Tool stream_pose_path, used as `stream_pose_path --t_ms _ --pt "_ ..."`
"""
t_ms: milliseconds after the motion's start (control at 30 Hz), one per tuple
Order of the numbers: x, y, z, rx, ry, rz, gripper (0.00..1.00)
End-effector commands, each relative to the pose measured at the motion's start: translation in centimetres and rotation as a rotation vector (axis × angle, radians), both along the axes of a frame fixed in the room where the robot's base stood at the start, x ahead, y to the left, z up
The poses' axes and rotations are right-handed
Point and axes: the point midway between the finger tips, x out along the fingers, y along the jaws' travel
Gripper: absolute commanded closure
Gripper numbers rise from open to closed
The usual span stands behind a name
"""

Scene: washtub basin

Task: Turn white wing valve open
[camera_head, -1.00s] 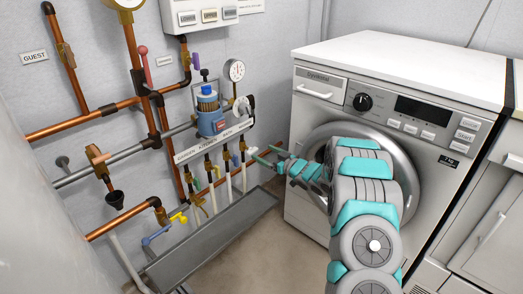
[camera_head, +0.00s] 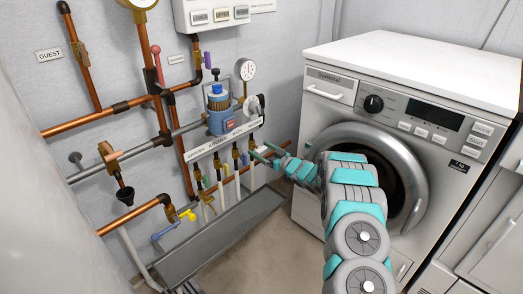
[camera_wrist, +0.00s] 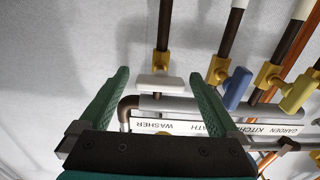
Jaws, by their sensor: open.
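The white wing valve (camera_wrist: 160,83) is in the wrist view, a pale flat handle on a brass body on a dark vertical pipe, near the WASHER end of the label strip. My gripper (camera_wrist: 160,74) is open, its two green fingers on either side of the valve in the picture, with visible gaps to both. I cannot tell how far the valve is in depth. In the head view my gripper (camera_head: 259,150) is at the right end of the row of valves below the manifold, and the white handle is too small to make out there.
A blue wing valve (camera_wrist: 237,88) and yellow wing valves (camera_wrist: 296,95) stand to the right in the wrist view. The label strip (camera_wrist: 180,128) lies close by. A grey trough (camera_head: 220,240) lies below the pipes.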

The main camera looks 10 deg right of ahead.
Motion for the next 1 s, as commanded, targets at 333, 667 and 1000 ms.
stream_pose_path --t_ms 333,667,1000 --pt "0.06 0.05 -0.03 0.000 0.000 -0.001 0.13" --pt "0.06 0.04 -0.03 -0.001 0.001 -0.001 0.50" --pt "0.05 0.04 -0.05 0.000 0.001 -0.001 0.88"
